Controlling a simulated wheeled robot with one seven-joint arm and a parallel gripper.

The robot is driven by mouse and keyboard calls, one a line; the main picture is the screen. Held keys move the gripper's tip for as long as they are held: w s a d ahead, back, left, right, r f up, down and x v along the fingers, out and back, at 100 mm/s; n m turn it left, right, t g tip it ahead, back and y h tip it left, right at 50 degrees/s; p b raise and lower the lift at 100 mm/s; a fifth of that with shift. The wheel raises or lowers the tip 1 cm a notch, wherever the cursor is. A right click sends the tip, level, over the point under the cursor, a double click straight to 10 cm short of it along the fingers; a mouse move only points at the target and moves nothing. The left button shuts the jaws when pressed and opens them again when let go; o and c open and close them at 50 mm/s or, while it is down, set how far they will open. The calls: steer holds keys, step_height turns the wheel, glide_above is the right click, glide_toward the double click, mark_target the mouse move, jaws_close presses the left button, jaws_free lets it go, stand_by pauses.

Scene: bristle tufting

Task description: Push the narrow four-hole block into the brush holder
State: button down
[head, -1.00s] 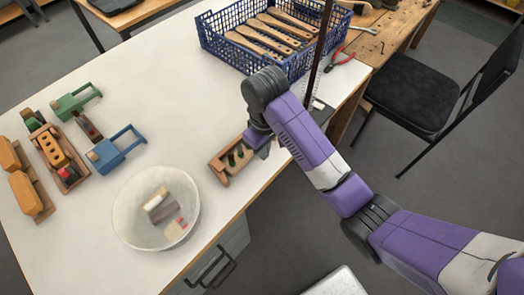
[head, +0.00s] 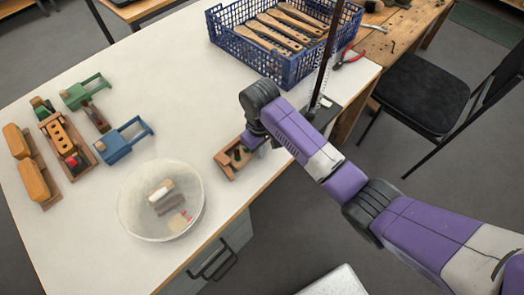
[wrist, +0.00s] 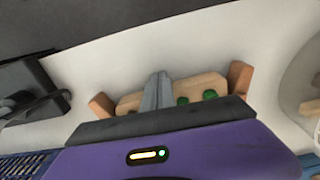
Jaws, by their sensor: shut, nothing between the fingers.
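The brush holder (head: 222,168) is a brown wooden frame near the table's front edge, below my arm. In the wrist view its brown end pieces (wrist: 240,76) stand at both ends of a pale wooden block (wrist: 206,84), which has green spots along its top. My gripper (wrist: 157,92) is shut, its grey fingertips over the left half of this block, seemingly touching it; part of the block is hidden. I cannot count all its holes or tell how deep it sits. Another yellow block with several holes (head: 58,138) stands in a brown rack at the left.
A translucent bowl (head: 128,213) with small pieces stands left of the holder. A blue crate (head: 235,45) of wooden brush handles is at the back. Blue (head: 113,153) and green (head: 80,95) tools stand at the left.

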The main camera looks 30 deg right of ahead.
steer(key=shift+w, duration=0.1)
steer(key=shift+w+a, duration=0.2)
steer(key=shift+w, duration=0.35)
steer(key=shift+w+a, duration=0.15)
steer(key=shift+w, duration=0.35)
